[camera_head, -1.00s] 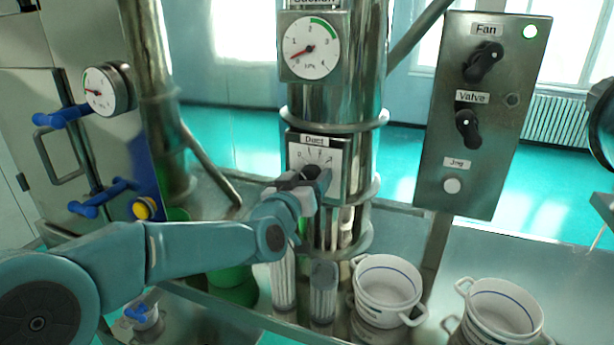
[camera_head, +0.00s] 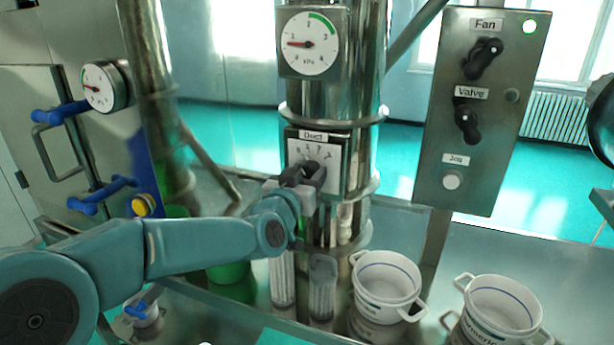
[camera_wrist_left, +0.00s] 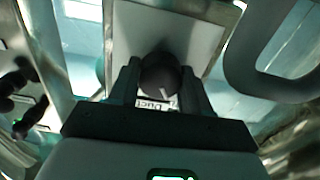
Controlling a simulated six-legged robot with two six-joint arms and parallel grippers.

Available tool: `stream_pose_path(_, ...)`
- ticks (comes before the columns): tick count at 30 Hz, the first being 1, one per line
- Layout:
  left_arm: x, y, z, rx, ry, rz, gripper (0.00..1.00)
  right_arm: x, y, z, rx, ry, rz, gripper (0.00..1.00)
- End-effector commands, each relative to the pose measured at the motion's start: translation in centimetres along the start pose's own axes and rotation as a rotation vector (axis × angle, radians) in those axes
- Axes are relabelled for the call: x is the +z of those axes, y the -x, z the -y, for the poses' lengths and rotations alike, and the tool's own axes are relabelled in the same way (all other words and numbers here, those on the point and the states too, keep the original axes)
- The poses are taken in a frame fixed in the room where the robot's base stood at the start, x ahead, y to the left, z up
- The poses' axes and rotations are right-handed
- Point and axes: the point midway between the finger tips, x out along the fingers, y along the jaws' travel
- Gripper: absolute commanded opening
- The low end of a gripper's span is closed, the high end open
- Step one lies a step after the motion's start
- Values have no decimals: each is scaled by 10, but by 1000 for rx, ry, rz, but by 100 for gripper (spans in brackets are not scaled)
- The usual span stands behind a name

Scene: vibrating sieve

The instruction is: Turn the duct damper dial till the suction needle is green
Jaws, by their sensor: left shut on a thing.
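The duct damper dial is a black knob (camera_wrist_left: 160,75) on a plate labelled Duct (camera_head: 334,180), set on the steel duct. My left gripper (camera_head: 303,174) is shut on the knob, with one finger on each side of it in the wrist view. A white mark shows on the knob there. The gripper partly hides the knob and scale in the head view. Above is the round suction gauge (camera_head: 310,62); its red needle points left, outside the green arc at the upper right. My right gripper is not in view.
A control panel (camera_head: 481,115) with Fan and Valve knobs and a Jog button stands to the right. White pots (camera_head: 386,287) and clear cylinders (camera_head: 282,280) are below the dial. Another gauge (camera_head: 104,86) and blue handles (camera_head: 60,112) are at the left.

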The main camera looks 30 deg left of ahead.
Motion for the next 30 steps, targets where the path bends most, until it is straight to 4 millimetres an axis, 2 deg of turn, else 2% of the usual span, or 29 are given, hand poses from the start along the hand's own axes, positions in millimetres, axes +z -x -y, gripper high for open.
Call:
stream_pose_path(15, -2, 0, 0, -1, -295, -4, 17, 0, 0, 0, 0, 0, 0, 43)
stream_pose_path(30, -2, 0, -1, -1, -343, -5, 17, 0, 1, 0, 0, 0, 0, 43)
